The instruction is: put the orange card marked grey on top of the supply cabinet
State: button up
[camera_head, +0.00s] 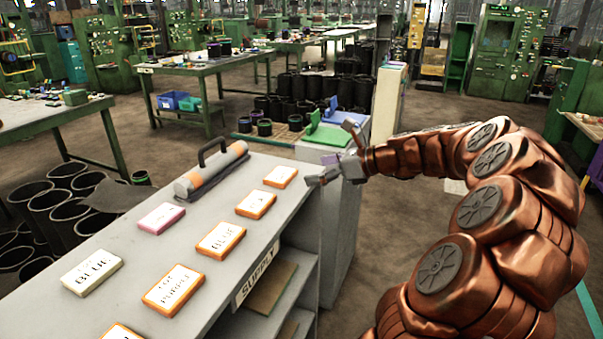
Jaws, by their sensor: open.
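The supply cabinet (262,160) is grey, with a "SUPPLY" label on its front edge and open shelves below. Several orange-edged cards lie in a row on its top: one at the far end (280,176), one before it (256,204), one with dark lettering (220,240), one that seems to read "PURPLE" (173,289), and one cut off at the bottom edge (122,332). I cannot make out "grey" on any of them. My gripper (331,155) is open past the cabinet's far right corner, apart from the cards. A small purple patch shows between its fingers; I cannot tell what it is.
A pink-edged card (162,218), a pale-edged card reading "BLUE" (92,272) and a grey-orange bar with a handle (212,170) also lie on the top. Green (328,134) and blue (343,113) trays stand beyond. Black tubes (62,208) stand left.

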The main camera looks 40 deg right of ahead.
jog(key=v, duration=0.5)
jog(key=shift+s, duration=0.1)
dwell(0.8)
